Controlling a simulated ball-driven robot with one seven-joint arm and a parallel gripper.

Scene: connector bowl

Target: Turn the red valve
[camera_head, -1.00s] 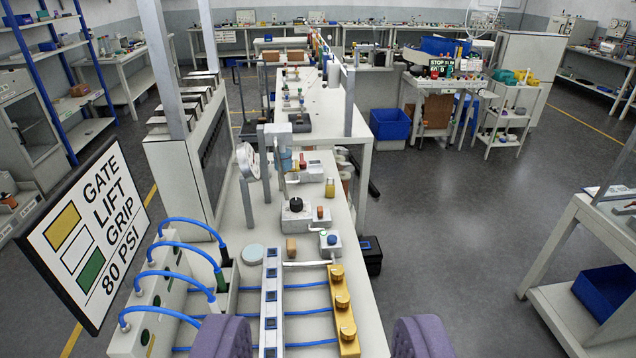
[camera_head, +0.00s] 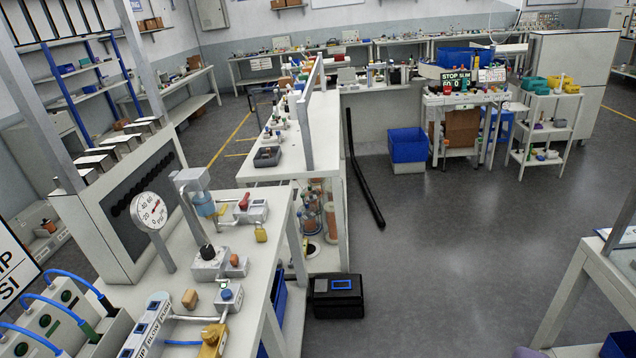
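A small red valve handle (camera_head: 243,201) sits on a pale metal block (camera_head: 258,214) on the near white bench (camera_head: 262,293), left of the picture's middle. A yellow padlock-like piece (camera_head: 261,233) is just in front of that block. The clear-and-blue filter unit (camera_head: 204,205) stands left of the red handle. My gripper's fingers do not show in the camera view now, so its opening and hold cannot be seen.
A pressure gauge (camera_head: 150,211) on a post, a black-knobbed box (camera_head: 208,262), a blue-button box (camera_head: 228,297) and a brass manifold (camera_head: 212,340) crowd the bench. A black case (camera_head: 337,295) lies on the floor right of it. The floor farther right is open.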

